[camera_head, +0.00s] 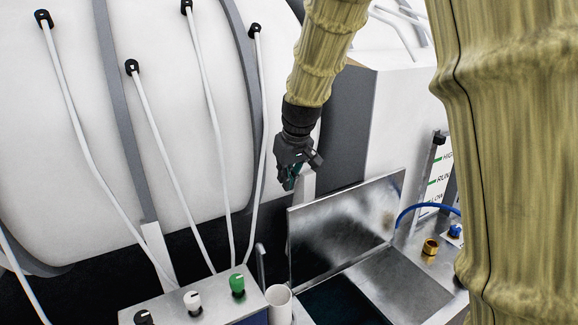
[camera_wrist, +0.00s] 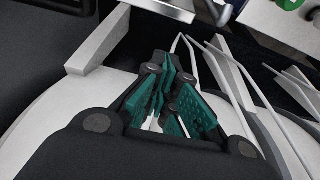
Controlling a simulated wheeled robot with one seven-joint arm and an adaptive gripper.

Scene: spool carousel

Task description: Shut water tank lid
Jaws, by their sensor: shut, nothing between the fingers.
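The water tank lid (camera_head: 345,225) is a shiny metal plate standing raised on edge, tilted up over the tank. Below it the tank opening (camera_head: 342,300) shows dark and uncovered, with a flat metal top (camera_head: 400,283) to its right. My gripper (camera_head: 290,181) hangs behind and above the lid's upper left corner, apart from it. In the wrist view my gripper's teal-padded fingers (camera_wrist: 165,112) are shut with nothing between them. The lid is not clearly identifiable in the wrist view.
A control box (camera_head: 195,305) with green, white and black knobs stands at front left, beside a white cup-like tube (camera_head: 279,303). A brass fitting (camera_head: 430,246), blue hose (camera_head: 415,208) and level gauge (camera_head: 435,180) stand at right. White rods run down the large white drum (camera_head: 90,140).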

